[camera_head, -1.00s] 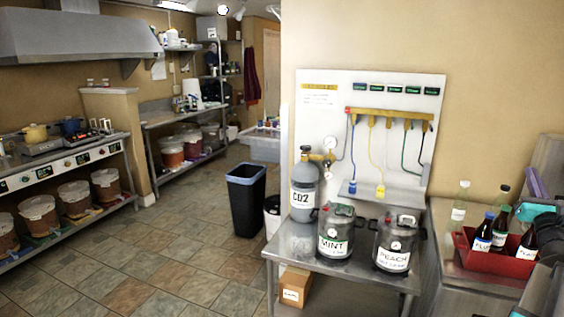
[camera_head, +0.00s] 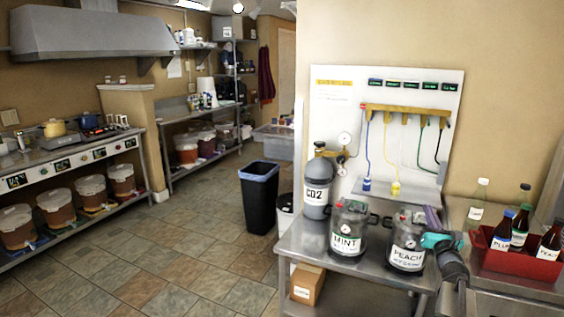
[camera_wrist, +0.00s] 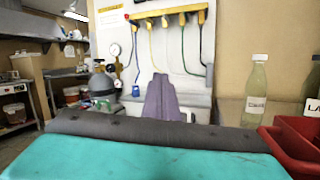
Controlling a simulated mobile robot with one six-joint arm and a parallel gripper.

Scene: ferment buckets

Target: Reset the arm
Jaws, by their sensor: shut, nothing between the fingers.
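My gripper (camera_head: 432,214) shows in the head view as a purple piece above my teal wrist, just right of the PEACH keg (camera_head: 407,241). It is shut and empty. In the wrist view my gripper (camera_wrist: 161,92) points away from the camera toward the white tap board (camera_wrist: 150,50), with nothing held. My dark arm link runs down from the teal part. Whether the gripper touches the keg cannot be told, but it overlaps the keg's right edge in the picture.
The MINT keg (camera_head: 348,229) and grey CO2 cylinder (camera_head: 317,188) stand on the steel table (camera_head: 300,242). A red crate (camera_head: 514,262) of bottles and a clear bottle (camera_head: 477,203) are at right. A black bin (camera_head: 259,200) stands left; the tiled floor (camera_head: 190,250) is open.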

